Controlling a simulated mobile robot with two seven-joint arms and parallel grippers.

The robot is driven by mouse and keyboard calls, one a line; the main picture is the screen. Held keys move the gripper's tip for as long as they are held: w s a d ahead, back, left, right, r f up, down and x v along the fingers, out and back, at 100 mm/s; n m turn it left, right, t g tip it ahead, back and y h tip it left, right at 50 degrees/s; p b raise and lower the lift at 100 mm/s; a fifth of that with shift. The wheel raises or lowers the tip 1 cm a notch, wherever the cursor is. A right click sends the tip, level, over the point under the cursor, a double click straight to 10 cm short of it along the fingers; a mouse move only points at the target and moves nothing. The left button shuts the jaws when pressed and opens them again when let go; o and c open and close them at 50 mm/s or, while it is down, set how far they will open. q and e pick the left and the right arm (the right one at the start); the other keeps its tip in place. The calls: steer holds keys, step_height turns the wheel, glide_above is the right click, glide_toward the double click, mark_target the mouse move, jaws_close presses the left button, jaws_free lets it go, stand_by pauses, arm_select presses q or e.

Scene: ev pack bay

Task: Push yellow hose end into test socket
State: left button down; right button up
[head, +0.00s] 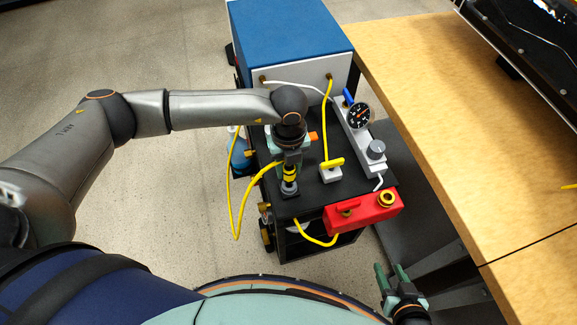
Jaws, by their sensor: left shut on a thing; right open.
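My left gripper (287,158) is shut on the yellow-banded hose end (290,174) and holds it upright over the black cart top (312,192). The yellow hose (240,213) loops down from it on the left. A grey tip or fitting (289,188) shows directly under the yellow bands; I cannot tell whether it belongs to the hose end or stands on the cart. A red block (362,211) at the cart's front right carries a yellow ring-shaped opening (387,198), perhaps the test socket. My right gripper (391,270) is open and empty at the bottom, apart from the cart.
A blue-topped box (290,30) stands at the cart's back. A pressure gauge (356,115) on a grey manifold (362,145) and a white valve with a yellow handle (332,167) sit to the right of the hose end. A wooden bench (440,110) borders the right side.

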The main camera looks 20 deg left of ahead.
arm_select(q)
steer(key=shift+r+p, duration=1)
steer(key=shift+r, duration=0.5)
